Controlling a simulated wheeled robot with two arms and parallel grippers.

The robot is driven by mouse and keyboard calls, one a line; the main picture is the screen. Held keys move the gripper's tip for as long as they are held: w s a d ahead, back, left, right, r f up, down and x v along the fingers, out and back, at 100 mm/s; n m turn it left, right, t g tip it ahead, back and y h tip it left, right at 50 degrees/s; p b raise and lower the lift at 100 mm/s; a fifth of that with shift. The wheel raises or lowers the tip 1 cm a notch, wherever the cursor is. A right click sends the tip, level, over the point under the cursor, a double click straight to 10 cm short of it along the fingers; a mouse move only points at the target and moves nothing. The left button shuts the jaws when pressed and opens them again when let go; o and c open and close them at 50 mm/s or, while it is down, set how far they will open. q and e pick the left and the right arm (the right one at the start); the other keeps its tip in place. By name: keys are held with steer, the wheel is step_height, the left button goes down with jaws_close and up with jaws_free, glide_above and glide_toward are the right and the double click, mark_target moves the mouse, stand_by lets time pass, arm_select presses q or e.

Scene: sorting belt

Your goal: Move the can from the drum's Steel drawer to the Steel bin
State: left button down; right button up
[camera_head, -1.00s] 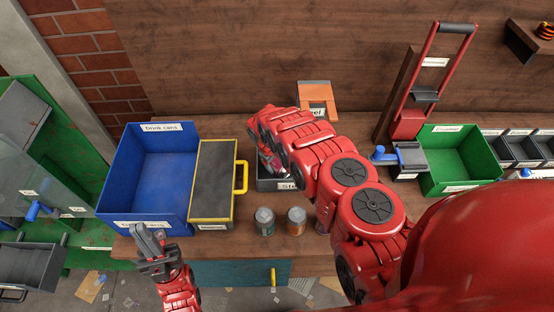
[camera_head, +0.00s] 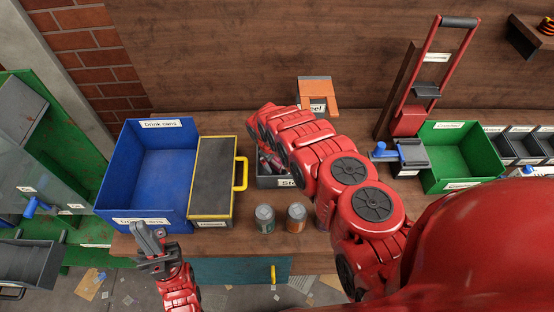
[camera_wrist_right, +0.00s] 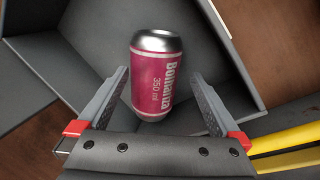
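A pink can (camera_wrist_right: 157,80) marked Bonanza is in the right wrist view, inside a grey bin (camera_wrist_right: 95,35). My right gripper (camera_wrist_right: 160,85) has its fingers apart on either side of the can, with small gaps showing at both sides. In the head view my right gripper (camera_head: 268,163) reaches down into the grey bin (camera_head: 275,183), whose label begins "Ste"; the red arm hides much of it. An orange and grey piece (camera_head: 318,97) with a label ending "eel" stands behind. My left gripper (camera_head: 150,238) is empty at the front left; its finger gap is unclear.
A black-topped yellow case (camera_head: 213,175) and a blue Drink cans bin (camera_head: 165,175) stand left of the grey bin. Two cans (camera_head: 265,217) (camera_head: 296,216) stand upright in front. A green bin (camera_head: 455,160) is at right, green machinery (camera_head: 60,150) at far left.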

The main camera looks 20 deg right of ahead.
mark_target(274, 166)
steer(key=shift+r+p, duration=0.7)
steer(key=shift+b, duration=0.3)
steer(key=b+v, duration=0.2)
steer(key=v, duration=0.3)
steer(key=shift+a+r, duration=0.1)
steer(key=shift+r, duration=0.2)
steer(key=p+v, duration=0.1)
steer(key=v, duration=0.5)
